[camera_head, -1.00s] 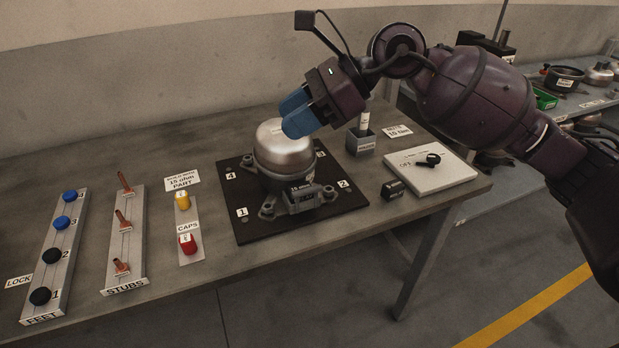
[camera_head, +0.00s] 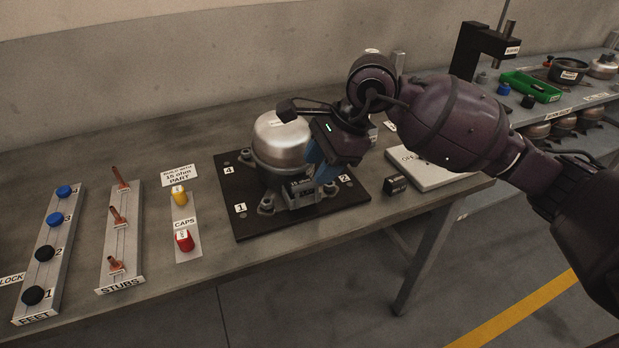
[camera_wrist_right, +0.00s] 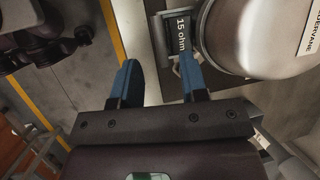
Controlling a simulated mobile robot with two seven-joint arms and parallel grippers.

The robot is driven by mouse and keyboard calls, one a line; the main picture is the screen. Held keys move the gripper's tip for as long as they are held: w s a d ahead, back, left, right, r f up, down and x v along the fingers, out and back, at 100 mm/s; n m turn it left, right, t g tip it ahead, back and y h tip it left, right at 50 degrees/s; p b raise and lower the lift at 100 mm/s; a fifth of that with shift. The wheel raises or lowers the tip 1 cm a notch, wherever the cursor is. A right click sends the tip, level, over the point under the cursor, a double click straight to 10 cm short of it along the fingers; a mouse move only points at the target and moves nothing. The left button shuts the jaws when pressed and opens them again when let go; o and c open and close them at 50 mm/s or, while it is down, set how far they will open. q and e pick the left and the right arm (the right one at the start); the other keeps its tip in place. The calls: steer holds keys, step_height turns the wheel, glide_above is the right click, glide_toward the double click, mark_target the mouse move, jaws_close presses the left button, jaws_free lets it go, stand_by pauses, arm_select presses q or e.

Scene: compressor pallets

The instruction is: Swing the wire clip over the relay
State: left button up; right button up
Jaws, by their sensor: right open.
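The silver-domed compressor (camera_head: 278,146) sits on a black mat. A small part labelled "15 ohm" (camera_head: 301,186) is on its front side; it also shows in the wrist view (camera_wrist_right: 182,36), beside the dome. A thin grey piece, which looks like the wire clip (camera_wrist_right: 158,38), runs along that part's left edge; its exact position is unclear. My right gripper (camera_head: 323,172) is at the compressor's front right. Its blue fingers are apart in the wrist view (camera_wrist_right: 158,72), with the right finger close to the labelled part; contact cannot be told. My left gripper is out of view.
A black block labelled as a relay (camera_head: 396,186) lies on the bench, right of the mat (camera_head: 243,223). A pale board (camera_head: 432,172) lies behind it. Strips of caps (camera_head: 185,218), stubs (camera_head: 122,238) and feet (camera_head: 42,265) are at the left.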

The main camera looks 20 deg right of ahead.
mark_target(307, 184)
steer(key=shift+x, duration=2.1)
jaws_close()
steer(key=shift+w, duration=0.1)
